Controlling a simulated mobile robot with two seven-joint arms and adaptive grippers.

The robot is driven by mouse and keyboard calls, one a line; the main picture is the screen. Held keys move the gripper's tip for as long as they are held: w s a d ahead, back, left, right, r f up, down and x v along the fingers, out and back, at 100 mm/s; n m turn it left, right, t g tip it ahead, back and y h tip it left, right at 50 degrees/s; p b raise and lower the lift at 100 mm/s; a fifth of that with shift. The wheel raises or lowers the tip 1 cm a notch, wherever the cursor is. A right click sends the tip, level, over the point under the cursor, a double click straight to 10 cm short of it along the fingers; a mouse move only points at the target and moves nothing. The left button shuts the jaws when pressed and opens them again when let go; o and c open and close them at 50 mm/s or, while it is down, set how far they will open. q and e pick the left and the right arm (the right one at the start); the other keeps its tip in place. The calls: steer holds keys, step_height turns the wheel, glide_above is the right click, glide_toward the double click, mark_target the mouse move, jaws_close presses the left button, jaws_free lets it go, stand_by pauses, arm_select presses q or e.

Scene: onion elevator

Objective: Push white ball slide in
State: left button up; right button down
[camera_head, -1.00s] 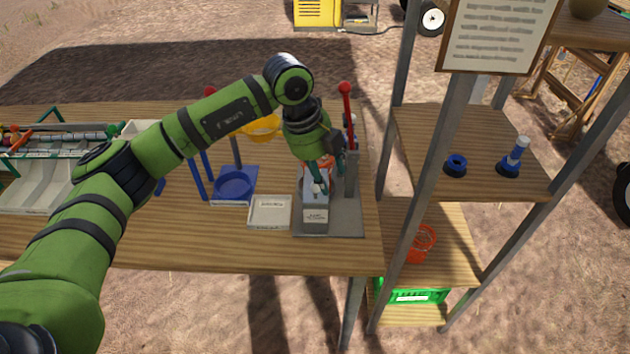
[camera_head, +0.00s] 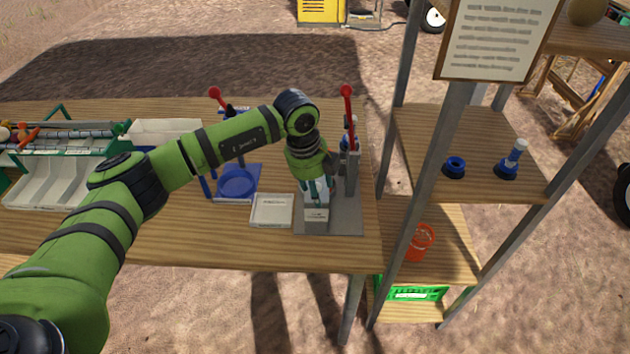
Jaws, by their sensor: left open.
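A grey press-like device (camera_head: 352,180) with a red-knobbed lever (camera_head: 346,92) stands at the right end of the wooden table. A light slide block with a label (camera_head: 316,214) sits at its front left on a grey base plate (camera_head: 349,222). My left gripper (camera_head: 317,191) is open and points down over the slide block, with its fingers at the block's back part. Whether they touch it I cannot tell. The white ball of the slide is hidden by the gripper. My right gripper is not in view.
Left of the device are a white square tray (camera_head: 271,209) and a blue round holder (camera_head: 236,184). A second red-knobbed lever (camera_head: 214,93) stands behind my arm. A sorter with pale bins (camera_head: 62,170) is at far left. Shelves (camera_head: 470,150) stand at right. The table front is clear.

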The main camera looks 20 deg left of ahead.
mark_target(319, 180)
arm_select(q)
steer(key=shift+c, duration=0.4)
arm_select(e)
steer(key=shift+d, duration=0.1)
